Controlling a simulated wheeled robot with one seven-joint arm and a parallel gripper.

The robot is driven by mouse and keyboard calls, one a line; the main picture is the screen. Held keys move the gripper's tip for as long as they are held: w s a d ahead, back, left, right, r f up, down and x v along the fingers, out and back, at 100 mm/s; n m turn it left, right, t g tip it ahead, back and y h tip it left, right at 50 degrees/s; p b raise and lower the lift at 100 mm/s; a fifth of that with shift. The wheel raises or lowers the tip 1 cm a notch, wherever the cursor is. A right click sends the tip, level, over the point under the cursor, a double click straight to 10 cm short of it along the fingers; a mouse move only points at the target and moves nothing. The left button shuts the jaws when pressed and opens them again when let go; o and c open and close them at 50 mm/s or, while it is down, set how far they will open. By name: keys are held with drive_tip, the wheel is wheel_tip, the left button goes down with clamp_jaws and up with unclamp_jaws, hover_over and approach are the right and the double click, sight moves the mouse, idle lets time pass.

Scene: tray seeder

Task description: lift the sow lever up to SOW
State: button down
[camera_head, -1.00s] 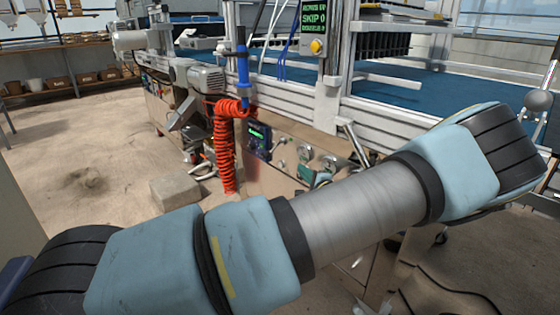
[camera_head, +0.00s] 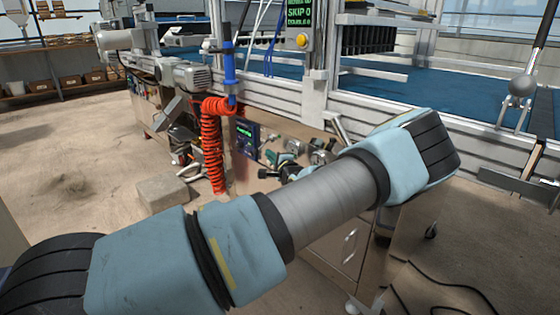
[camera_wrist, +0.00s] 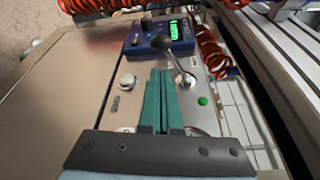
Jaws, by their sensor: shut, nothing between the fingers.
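The sow lever appears to be the metal rod with a black ball knob (camera_wrist: 161,43) in the wrist view. Its rod slants from a round pivot on the machine's front panel (camera_wrist: 118,88); I cannot read a SOW mark. My gripper (camera_wrist: 160,74) has teal fingers, which lie together with nothing between them. In the picture, the fingertips are just below the knob and left of the pivot; whether they touch the lever I cannot tell. In the head view my gripper (camera_head: 270,158) is small beside the panel, and the lever cannot be made out.
A blue control box (camera_wrist: 142,36) with a green display is just beyond the knob. Red coiled hose (camera_wrist: 212,52) runs beside the panel; it also hangs in the head view (camera_head: 212,150). A green button (camera_wrist: 203,101) is right of the fingers. A concrete block (camera_head: 165,192) lies on the floor.

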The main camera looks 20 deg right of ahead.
sight(264, 144)
drive_tip(key=shift+w+a+r, duration=0.1)
drive_tip(key=shift+a, duration=0.5)
drive_tip(key=shift+a+r+m+g+p, duration=0.2)
drive_tip(key=shift+r+m+p, duration=0.15)
drive_tip(key=shift+m+p, duration=0.25)
drive_tip(key=shift+a+r+m+g+p, duration=0.1)
drive_tip(key=shift+r+m+g+p, duration=0.2)
drive_tip(key=shift+p, duration=0.45)
drive_tip(key=shift+a+r+m+g+y+p, duration=0.1)
drive_tip(key=shift+r+m+g+y+p, duration=0.35)
drive_tip(key=shift+r+m+p, duration=1.4)
drive_tip(key=shift+f+n+p, duration=0.15)
drive_tip(key=shift+n+p, duration=0.2)
drive_tip(key=shift+p, duration=0.3)
drive_tip(key=p+v, duration=0.1)
drive_tip(key=v, duration=1)
